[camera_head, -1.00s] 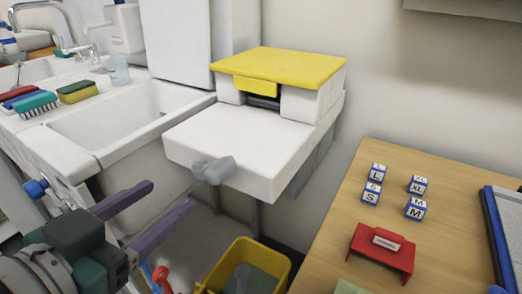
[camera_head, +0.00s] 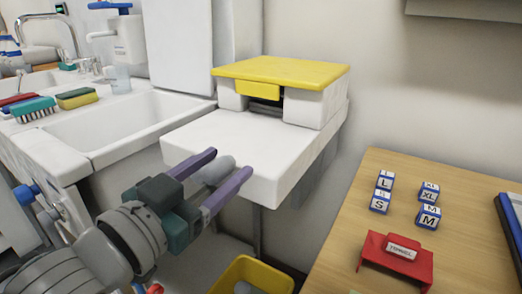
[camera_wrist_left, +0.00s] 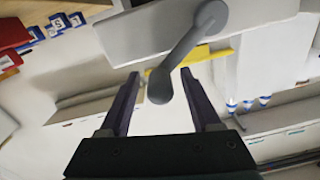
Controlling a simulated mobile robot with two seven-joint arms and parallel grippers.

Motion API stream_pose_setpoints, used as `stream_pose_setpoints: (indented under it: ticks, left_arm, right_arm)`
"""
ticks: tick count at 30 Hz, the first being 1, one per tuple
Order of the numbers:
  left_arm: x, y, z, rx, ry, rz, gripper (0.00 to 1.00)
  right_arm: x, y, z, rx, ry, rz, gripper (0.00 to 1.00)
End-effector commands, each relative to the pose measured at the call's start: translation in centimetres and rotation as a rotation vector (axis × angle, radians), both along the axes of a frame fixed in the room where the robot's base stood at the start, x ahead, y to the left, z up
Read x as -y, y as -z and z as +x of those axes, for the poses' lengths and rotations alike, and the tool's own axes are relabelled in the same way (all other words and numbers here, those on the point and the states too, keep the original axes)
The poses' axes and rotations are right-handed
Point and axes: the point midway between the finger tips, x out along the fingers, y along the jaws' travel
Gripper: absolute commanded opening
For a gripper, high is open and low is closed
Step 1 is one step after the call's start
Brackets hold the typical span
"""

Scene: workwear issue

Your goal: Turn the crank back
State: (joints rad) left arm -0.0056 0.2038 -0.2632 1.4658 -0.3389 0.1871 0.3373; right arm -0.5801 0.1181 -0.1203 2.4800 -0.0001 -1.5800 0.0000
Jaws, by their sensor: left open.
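The grey crank (camera_head: 217,169) sits on the front face of a white machine (camera_head: 240,140) with a yellow lid (camera_head: 280,73). In the left wrist view the crank's arm (camera_wrist_left: 187,50) slants from a round hub at upper right down to a knob. My left gripper (camera_head: 231,163) is open, with its purple fingers on either side of the crank in the head view. In the left wrist view the knob appears between the fingers (camera_wrist_left: 160,78); contact cannot be told. The fingers partly hide the crank in the head view. My right gripper is not in view.
A white sink (camera_head: 130,125) with brushes and a sponge is at left. A yellow bin (camera_head: 250,272) stands on the floor below the machine. A wooden table (camera_head: 465,225) at right holds size blocks (camera_head: 428,217) and a red stand (camera_head: 395,262).

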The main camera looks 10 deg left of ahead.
Motion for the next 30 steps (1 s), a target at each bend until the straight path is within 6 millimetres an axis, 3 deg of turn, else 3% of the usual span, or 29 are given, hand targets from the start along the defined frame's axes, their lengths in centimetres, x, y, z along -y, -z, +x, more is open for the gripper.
stream_pose_setpoints:
  ticks: [9,26,30]
  left_arm:
    - [0.12,-0.01,0.31,-0.001,0.000,0.000,0.64]
    - [0.19,0.06,0.23,-0.002,0.002,-0.001,0.01]
    - [0.22,0.09,0.21,-0.003,0.003,-0.002,0.00]
  right_arm:
    - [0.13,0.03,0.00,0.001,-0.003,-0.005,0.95]
    - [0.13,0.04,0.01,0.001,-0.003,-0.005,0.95]
    - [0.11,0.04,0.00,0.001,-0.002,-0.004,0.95]
